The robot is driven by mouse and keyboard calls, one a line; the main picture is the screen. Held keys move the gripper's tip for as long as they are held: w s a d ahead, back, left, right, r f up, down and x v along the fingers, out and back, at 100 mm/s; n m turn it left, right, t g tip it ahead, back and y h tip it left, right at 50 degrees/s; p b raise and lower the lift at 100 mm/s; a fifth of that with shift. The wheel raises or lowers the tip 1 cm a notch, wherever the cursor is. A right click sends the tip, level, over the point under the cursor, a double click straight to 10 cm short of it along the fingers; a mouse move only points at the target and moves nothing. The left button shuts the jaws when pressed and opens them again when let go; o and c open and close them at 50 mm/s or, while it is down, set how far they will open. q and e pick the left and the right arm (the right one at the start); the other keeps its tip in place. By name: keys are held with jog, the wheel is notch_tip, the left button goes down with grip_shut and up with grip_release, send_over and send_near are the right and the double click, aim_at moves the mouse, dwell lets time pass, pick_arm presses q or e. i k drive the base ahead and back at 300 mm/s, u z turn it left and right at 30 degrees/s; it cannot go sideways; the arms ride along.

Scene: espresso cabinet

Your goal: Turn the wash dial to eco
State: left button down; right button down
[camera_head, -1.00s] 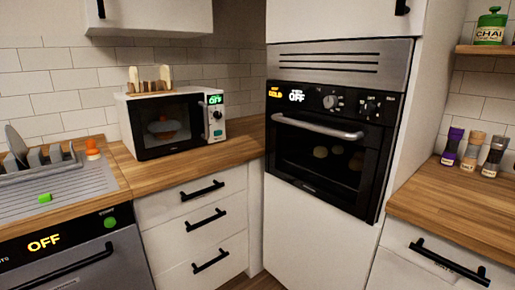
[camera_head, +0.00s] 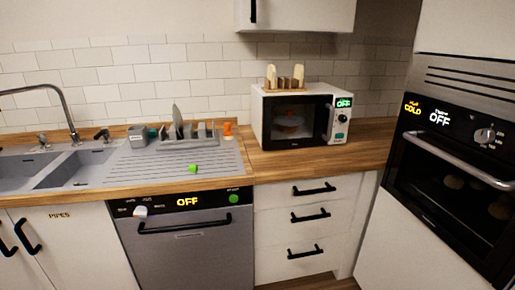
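The dishwasher (camera_head: 195,255) stands under the drainboard with its door shut. Its black control strip shows a yellow OFF display (camera_head: 187,201). A whitish wash dial (camera_head: 140,211) sits at the left of the strip with small labels around it, too small to read for certain. A round green button (camera_head: 234,198) is at the right end of the strip. A black bar handle (camera_head: 190,224) runs across below the strip. Neither of my grippers is in view.
A sink (camera_head: 62,165) and a drainboard with a dish rack (camera_head: 190,141) and green sponge (camera_head: 193,169) lie above. A microwave (camera_head: 297,117) stands on the wooden counter. Drawers (camera_head: 310,215) with black handles are at right, then an oven (camera_head: 455,170). The dishwasher front looks clear.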

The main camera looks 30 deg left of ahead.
aim_at(141, 211)
jog(key=u, duration=1.1)
jog(key=k, duration=1.1)
jog(key=u, duration=0.25)
jog(key=i, duration=1.6)
jog(key=z, duration=0.7)
